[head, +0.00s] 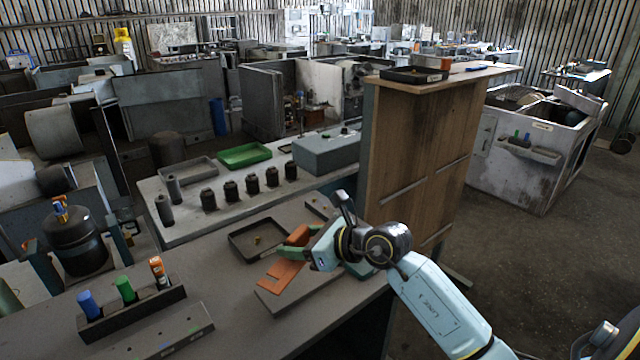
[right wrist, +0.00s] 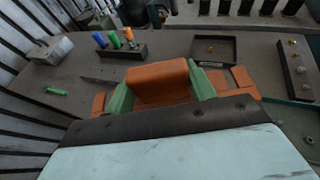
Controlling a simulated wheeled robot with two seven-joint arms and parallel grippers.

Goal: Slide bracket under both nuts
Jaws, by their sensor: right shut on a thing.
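The orange bracket (head: 283,273) has a raised middle and flat notched ends. My right gripper (head: 308,240) is shut on its raised middle. In the right wrist view the green fingers (right wrist: 158,88) press on both sides of the bracket (right wrist: 160,78), and its flat ends show on either side. The bracket is over a flat plate (head: 270,298) on the bench; I cannot tell whether they touch. A small brass nut (head: 257,239) lies in a black tray (head: 240,247). Other small metal fittings (right wrist: 293,57) sit on a dark strip (right wrist: 287,78). No nut shows at the bracket's ends. My left gripper is out of view.
A dark holder (head: 130,312) with blue, green and orange-handled tools stands at the front left, beside a grey bar (head: 165,335). Several dark cylinders (head: 250,184) stand on the bench behind. Bare bench lies left of the tray.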

